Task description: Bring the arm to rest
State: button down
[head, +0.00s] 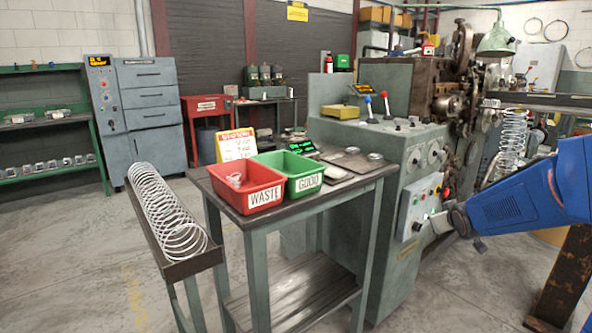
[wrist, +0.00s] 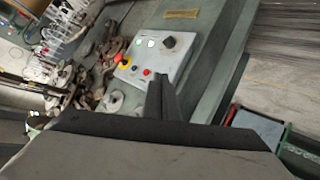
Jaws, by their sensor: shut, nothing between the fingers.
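My blue arm (head: 530,195) reaches in from the right in the head view. Its gripper (head: 424,227) is in front of the light button panel (head: 408,213) on the green machine (head: 365,150). In the wrist view my gripper (wrist: 160,80) shows as two dark fingers pressed together, with nothing between them. The button panel (wrist: 152,58) lies just beyond the fingertips there, with red, black and lit buttons. I cannot tell whether the fingertips touch the panel.
A bench (head: 222,187) holds a red WASTE bin (head: 262,197) and a green GOOD bin (head: 308,184). A trough (head: 190,264) with a long coil spring (head: 165,208) stands left of it. A rusty post (head: 562,278) is below my arm. Floor at the front left is clear.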

jog(key=s+a+f+g+y, duration=0.1)
jog(key=s+a, duration=0.4)
jog(key=s, duration=0.8)
jog(key=s+a+f+m+g, duration=0.1)
jog(key=s+a+g, duration=0.2)
jog(key=s, duration=1)
jog(key=s+a+f+m+g+y, duration=0.1)
jog(key=s+a+g, duration=0.1)
jog(key=s+a, duration=0.6)
jog(key=s, duration=0.5)
jog(key=shift+s+a+f+g+y, duration=0.2)
jog(key=shift+a+g+y, duration=0.1)
jog(key=shift+g, duration=0.1)
